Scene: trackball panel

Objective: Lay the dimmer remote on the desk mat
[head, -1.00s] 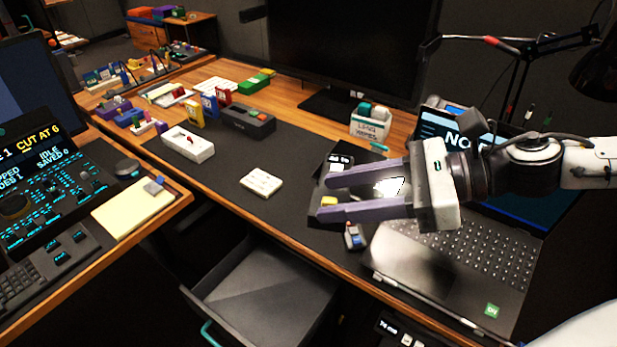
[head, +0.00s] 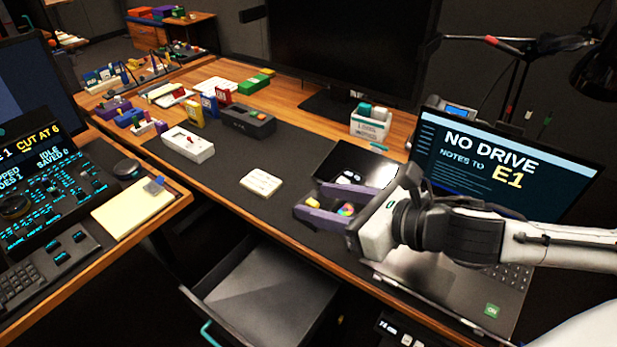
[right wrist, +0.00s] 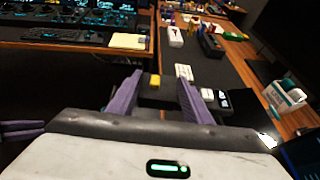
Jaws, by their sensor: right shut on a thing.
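My right gripper (head: 309,198) is low at the near right end of the dark desk mat (head: 290,153), its purple fingers pointing left. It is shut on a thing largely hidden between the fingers. A yellow patch (head: 312,202) shows at the fingertips and a multicoloured disc (head: 346,209) nearer the palm; I take this to be the dimmer remote, though its outline is unclear. The yellow patch also shows between the fingers in the right wrist view (right wrist: 154,81). I cannot tell whether it touches the surface below. My left gripper is not seen in the head view.
A white pad (head: 262,182) lies on the mat left of the fingers. A white box with a red lever (head: 188,145) and a dark box (head: 248,121) stand farther back. The laptop (head: 450,275) is at right, below my arm. An open drawer (head: 265,290) juts out in front.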

